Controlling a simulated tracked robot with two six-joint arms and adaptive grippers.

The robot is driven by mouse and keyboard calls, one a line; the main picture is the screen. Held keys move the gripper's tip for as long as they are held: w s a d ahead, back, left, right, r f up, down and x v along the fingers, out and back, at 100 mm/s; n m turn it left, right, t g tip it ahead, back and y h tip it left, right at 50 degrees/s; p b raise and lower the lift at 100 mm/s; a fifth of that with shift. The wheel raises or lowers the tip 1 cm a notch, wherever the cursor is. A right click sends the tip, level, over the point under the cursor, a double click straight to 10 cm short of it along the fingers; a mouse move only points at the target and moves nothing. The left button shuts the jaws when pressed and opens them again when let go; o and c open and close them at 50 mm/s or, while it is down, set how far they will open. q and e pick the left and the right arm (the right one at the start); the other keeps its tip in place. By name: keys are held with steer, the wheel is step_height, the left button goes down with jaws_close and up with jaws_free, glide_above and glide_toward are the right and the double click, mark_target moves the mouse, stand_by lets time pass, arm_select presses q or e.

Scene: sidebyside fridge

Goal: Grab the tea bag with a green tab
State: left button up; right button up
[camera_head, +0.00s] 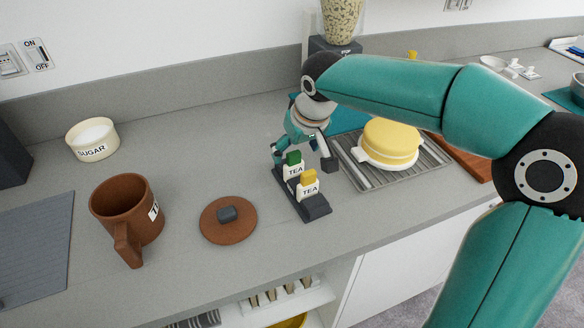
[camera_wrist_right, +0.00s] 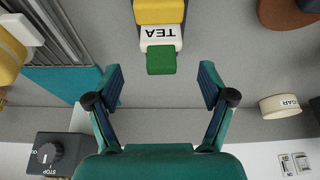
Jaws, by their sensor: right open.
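The tea bag with a green tab (camera_head: 293,162) stands in a dark holder (camera_head: 316,208) on the grey counter, in the head view. A tea bag with a yellow tab (camera_head: 309,182) stands in front of it in the same holder. My right gripper (camera_head: 303,158) is at the green-tabbed bag, reaching from behind it. In the right wrist view the green tab (camera_wrist_right: 161,60) lies just beyond and between the open, empty fingers (camera_wrist_right: 163,85), touching neither. The yellow tab (camera_wrist_right: 160,12) shows behind it. My left gripper is not in view.
A brown mug (camera_head: 118,212) and its round lid (camera_head: 226,226) stand left of the holder. A sugar bowl (camera_head: 92,139) is farther back. The counter between lid and sugar bowl is clear.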

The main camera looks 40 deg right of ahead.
mark_target(292, 161)
steer(key=shift+x, duration=2.85)
steer(key=shift+a, duration=0.1)
steer(key=c, duration=0.8)
